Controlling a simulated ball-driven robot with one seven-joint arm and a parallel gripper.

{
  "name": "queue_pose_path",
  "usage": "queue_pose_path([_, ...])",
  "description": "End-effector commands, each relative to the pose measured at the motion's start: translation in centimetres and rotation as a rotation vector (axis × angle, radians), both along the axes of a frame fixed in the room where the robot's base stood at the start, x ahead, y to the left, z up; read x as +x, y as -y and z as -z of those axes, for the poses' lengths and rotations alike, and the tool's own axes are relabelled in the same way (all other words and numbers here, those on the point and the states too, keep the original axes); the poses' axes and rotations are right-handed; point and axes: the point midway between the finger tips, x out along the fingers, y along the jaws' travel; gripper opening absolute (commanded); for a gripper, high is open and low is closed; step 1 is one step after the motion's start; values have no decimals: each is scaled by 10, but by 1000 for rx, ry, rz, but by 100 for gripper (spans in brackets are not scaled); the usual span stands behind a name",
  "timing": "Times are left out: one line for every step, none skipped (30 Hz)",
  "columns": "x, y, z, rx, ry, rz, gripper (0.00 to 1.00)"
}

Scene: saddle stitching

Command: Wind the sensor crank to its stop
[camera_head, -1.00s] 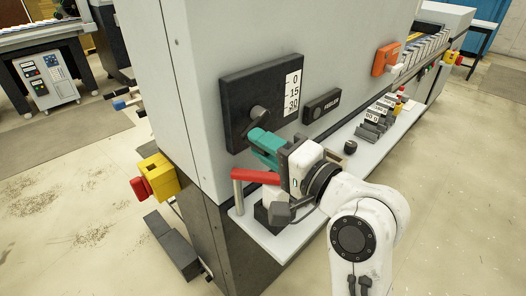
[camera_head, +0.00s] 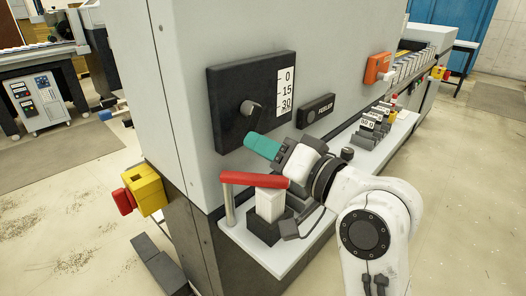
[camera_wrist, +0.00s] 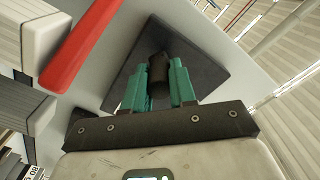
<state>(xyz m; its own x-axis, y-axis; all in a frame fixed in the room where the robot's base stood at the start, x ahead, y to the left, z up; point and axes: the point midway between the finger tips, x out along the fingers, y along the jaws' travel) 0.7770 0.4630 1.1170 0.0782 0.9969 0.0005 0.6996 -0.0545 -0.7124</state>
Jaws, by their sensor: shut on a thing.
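The sensor crank (camera_head: 250,108) is a dark knob and arm on a black square plate (camera_head: 226,90) on the machine's grey side. A white scale (camera_head: 286,92) marked 0, 15 and 30 is at the plate's right edge. My gripper (camera_head: 262,146) has teal fingers and is in front of the plate's lower right part. In the wrist view the dark crank handle (camera_wrist: 158,70) stands between the fingertips (camera_wrist: 158,82), and the gripper is shut on it. The head view does not show the contact clearly.
A red bar (camera_head: 254,179) on a post and a white block (camera_head: 269,204) stand on the shelf (camera_head: 262,252) just below my gripper. A black FEELER label (camera_head: 318,108) and an orange box (camera_head: 378,68) are to the right. A yellow box (camera_head: 147,188) juts out lower left.

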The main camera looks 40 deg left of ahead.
Motion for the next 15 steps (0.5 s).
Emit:
queue_pose_path([1,0,2,-4,3,1,0])
queue_pose_path([1,0,2,-4,4,1,0])
queue_pose_path([1,0,2,-4,6,1,0])
queue_pose_path([1,0,2,-4,6,1,0])
queue_pose_path([1,0,2,-4,6,1,0])
queue_pose_path([1,0,2,-4,6,1,0])
queue_pose_path([1,0,2,-4,6,1,0])
queue_pose_path([1,0,2,-4,6,1,0])
queue_pose_path([1,0,2,-4,6,1,0])
queue_pose_path([1,0,2,-4,6,1,0])
queue_pose_path([1,0,2,-4,6,1,0])
queue_pose_path([1,0,2,-4,5,1,0])
queue_pose_path([1,0,2,-4,5,1,27])
queue_pose_path([1,0,2,-4,5,1,30])
queue_pose_path([1,0,2,-4,5,1,33])
